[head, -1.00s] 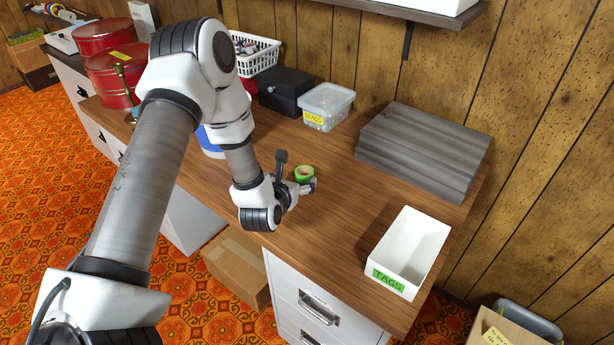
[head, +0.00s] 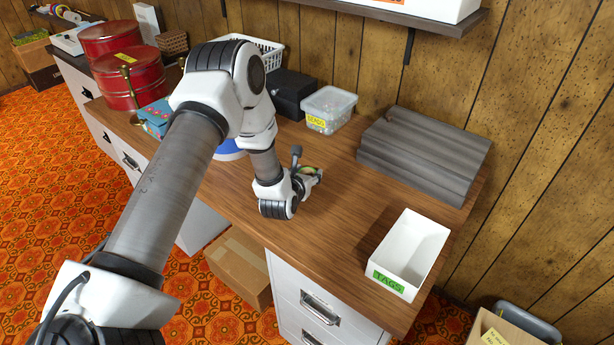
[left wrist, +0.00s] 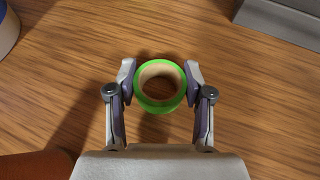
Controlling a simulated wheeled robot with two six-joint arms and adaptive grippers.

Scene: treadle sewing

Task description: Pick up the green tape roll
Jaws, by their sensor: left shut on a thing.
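The green tape roll (left wrist: 160,107), a green ring with a tan core, is between the two fingers of my left gripper (left wrist: 160,82) in the left wrist view. The fingers are shut on it, one at each side. In the head view, my left gripper (head: 308,176) is low over the brown desk top, and the tape roll (head: 311,169) is partly hidden by it. I cannot tell whether the roll touches the desk. My right gripper is not in view.
A white tray labelled TAGS (head: 417,243) stands at the desk's front right. A grey ridged stack (head: 425,155) lies behind it. A clear tub labelled BEADS (head: 329,108) and a black box (head: 291,92) stand along the back. The desk (head: 340,215) right of my gripper is clear.

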